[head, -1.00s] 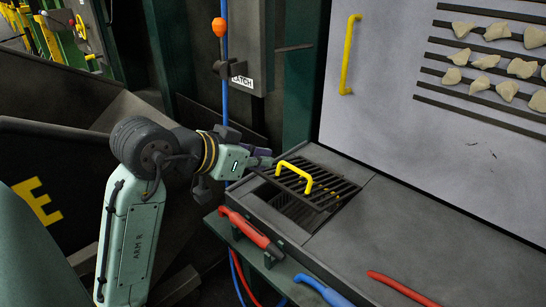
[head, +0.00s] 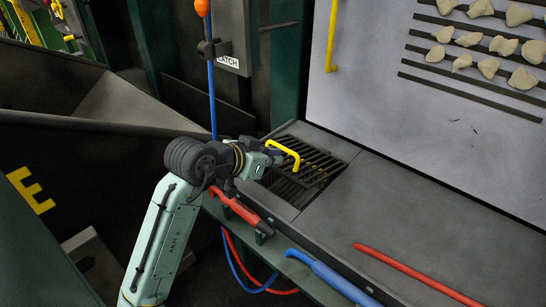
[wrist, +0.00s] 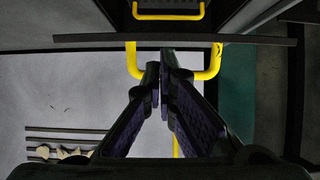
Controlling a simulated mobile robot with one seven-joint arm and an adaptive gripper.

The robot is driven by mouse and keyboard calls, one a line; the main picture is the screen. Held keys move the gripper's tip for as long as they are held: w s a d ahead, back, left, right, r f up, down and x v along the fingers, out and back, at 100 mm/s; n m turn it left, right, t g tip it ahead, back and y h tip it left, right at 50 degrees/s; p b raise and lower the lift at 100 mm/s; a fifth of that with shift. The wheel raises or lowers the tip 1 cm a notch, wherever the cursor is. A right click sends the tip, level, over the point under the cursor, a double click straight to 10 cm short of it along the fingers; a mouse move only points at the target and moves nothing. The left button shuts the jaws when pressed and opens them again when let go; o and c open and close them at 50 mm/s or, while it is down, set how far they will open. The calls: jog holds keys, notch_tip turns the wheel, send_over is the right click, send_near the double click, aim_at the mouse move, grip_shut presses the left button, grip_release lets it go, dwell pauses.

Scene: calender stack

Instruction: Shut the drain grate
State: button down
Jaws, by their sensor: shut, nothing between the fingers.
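The drain grate (head: 318,160) is a dark slatted panel with a yellow handle (head: 284,150), set over a dark opening in the grey bench. It appears somewhat raised, though my gripper hides part of it. In the wrist view a dark bar, probably the grate seen edge-on (wrist: 90,38), crosses the picture, with the yellow handle (wrist: 215,62) projecting from it. My gripper (head: 276,158) is at the grate's near left side, by the handle. Its fingers (wrist: 165,62) are shut and empty, tips overlapping the handle's outline. I cannot tell whether they touch it.
Red (head: 238,208) and blue (head: 325,275) levers line the bench's front edge; another red bar (head: 415,274) lies to the right. A pale panel (head: 400,110) with a yellow handle (head: 331,35) stands behind. A grey box marked "LATCH" (head: 229,62) hangs at back left.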

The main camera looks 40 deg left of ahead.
aim_at(275, 169)
jog(key=f+b, duration=0.1)
jog(key=b, duration=0.1)
jog(key=f+b, duration=0.1)
jog(key=b, duration=0.1)
jog(key=shift+s+f+t, duration=0.2)
jog(key=shift+s+t, duration=0.15)
jog(key=shift+t, duration=0.05)
jog(key=shift+s+f+b, duration=0.2)
jog(key=shift+b, duration=0.3)
jog(key=shift+t, duration=0.3)
jog(key=shift+r, duration=0.15)
